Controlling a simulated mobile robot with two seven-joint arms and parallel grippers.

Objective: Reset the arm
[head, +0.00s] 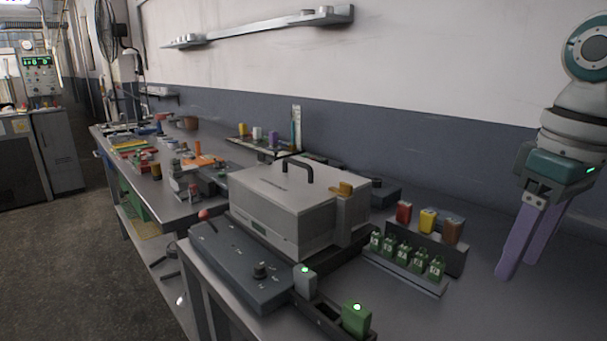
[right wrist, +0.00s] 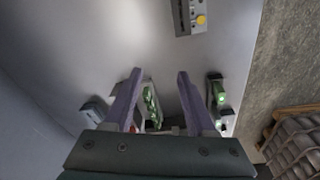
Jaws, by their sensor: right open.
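My right gripper (head: 527,240) hangs on the right side of the head view, over the right part of the grey workbench (head: 440,315). Its two purple fingers point down and are apart, with nothing between them. In the right wrist view the fingers (right wrist: 156,75) also stand apart and empty. The bench top shows beyond them, with a rack of green pieces (right wrist: 151,105) seen past the fingers. My left gripper is in neither view.
A grey box-shaped machine (head: 285,205) with a black handle stands on the bench. Right of it are a rack of green tagged pieces (head: 405,258) and a holder with red, yellow and brown blocks (head: 428,222). Green-lit blocks (head: 356,318) stand at the front. The wall (head: 420,140) is behind.

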